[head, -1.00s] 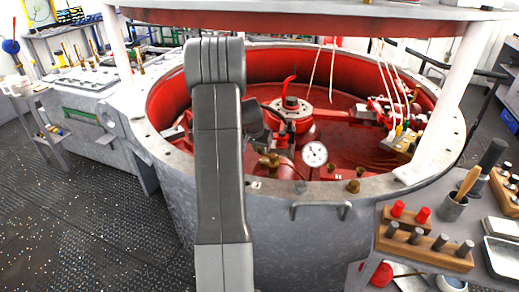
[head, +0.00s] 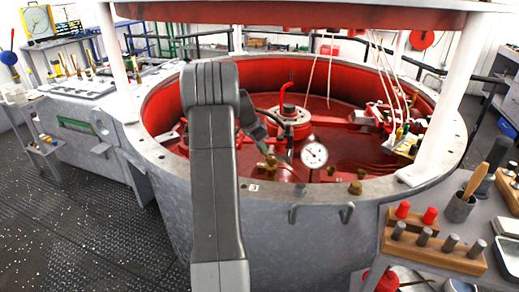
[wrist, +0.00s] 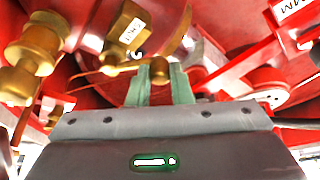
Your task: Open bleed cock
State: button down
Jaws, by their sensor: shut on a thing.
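My gripper (wrist: 160,80) shows two pale green fingers in the wrist view, shut on a small brass knob (wrist: 159,68). The knob sits at the end of a brass piece that curves up to the right. A brass fitting with a white label (wrist: 128,30) lies just behind it to the left; I cannot read the label surely. In the head view my gripper (head: 265,152) reaches down inside the red tub at its near side, at a brass fitting (head: 270,170). My arm hides part of the tub left of there. I cannot tell how far the cock is turned.
A round white gauge (head: 314,155) stands just right of my gripper. The tub's grey rim (head: 170,165) surrounds the work area, with white posts (head: 443,110) and a red-edged cover above. Larger brass fittings (wrist: 32,50) are close at the left in the wrist view.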

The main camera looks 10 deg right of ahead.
jog(key=shift+w+d, duration=0.1)
dwell(0.4)
jog(key=c, duration=1.3)
grip_release()
jog(key=v, duration=1.4)
jog(key=shift+f, duration=0.1)
